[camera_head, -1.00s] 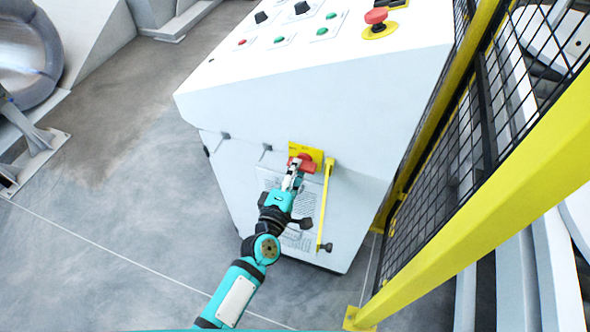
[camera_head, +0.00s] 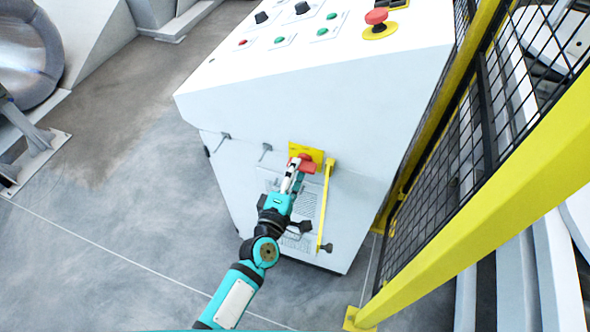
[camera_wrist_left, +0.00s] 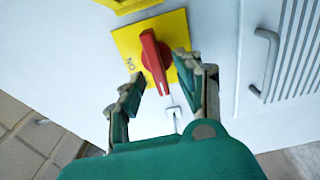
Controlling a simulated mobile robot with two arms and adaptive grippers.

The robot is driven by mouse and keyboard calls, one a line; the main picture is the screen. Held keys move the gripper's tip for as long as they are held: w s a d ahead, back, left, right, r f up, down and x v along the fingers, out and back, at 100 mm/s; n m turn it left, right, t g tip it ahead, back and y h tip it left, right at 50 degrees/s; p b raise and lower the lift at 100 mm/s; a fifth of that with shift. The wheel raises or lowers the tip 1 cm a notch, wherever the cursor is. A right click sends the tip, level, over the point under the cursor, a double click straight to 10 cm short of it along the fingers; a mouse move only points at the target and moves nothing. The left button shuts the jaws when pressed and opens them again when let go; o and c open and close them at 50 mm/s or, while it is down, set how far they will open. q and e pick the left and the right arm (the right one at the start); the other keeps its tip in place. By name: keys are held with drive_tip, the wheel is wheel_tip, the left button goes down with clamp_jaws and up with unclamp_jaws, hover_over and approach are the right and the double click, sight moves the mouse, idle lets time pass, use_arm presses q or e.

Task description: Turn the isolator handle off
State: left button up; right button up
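The isolator handle (camera_head: 308,164) is a red knob on a yellow plate (camera_head: 316,154) on the side of the white cabinet. In the left wrist view, the red handle (camera_wrist_left: 155,60) stands near upright, tilted a little, its lower end toward me. The lettering "ON" shows on the plate (camera_wrist_left: 127,42) left of it. My left gripper (camera_head: 293,167) is at the handle. In the left wrist view its fingers (camera_wrist_left: 158,70) are open, one on either side of the handle's lower part, with visible gaps. My right gripper is not in view.
The white cabinet (camera_head: 300,95) carries buttons and a red emergency stop (camera_head: 376,17) on its sloped top. A yellow bar (camera_head: 326,205) hangs right of the handle. A yellow-framed mesh fence (camera_head: 440,175) stands close on the right. Grey floor (camera_head: 120,210) is clear on the left.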

use_arm(q)
drive_tip(key=v, duration=1.1)
drive_tip(key=shift+s, duration=0.25)
drive_tip(key=s+a+f+m+g+y, duration=0.1)
drive_tip(key=s+a+f+m+g, duration=0.15)
drive_tip(key=f, duration=0.75)
drive_tip(key=s+a+f+m+g, duration=0.2)
drive_tip(key=s+f+m+g, duration=0.15)
drive_tip(key=f, duration=0.65)
drive_tip(key=s+a+f+m+g+y, duration=0.1)
drive_tip(key=s+a+f+m+g, duration=0.2)
drive_tip(key=f, duration=0.7)
drive_tip(key=s+a+f+m+g+y, duration=0.1)
drive_tip(key=s+a+f+m+g, duration=0.1)
drive_tip(key=s+f, duration=0.3)
drive_tip(key=s+a+f+m+g+y, duration=0.1)
drive_tip(key=s+a+f, duration=0.4)
drive_tip(key=s, duration=0.6)
drive_tip(key=s+a+f+m+g+y, duration=0.1)
drive_tip(key=s+a+f+m+g, duration=0.3)
drive_tip(key=s, duration=0.4)
drive_tip(key=shift+s+f+m+y, duration=0.35)
drive_tip(key=shift+f+m, duration=0.25)
drive_tip(key=shift+f, duration=0.25)
drive_tip(key=shift+a, duration=0.1)
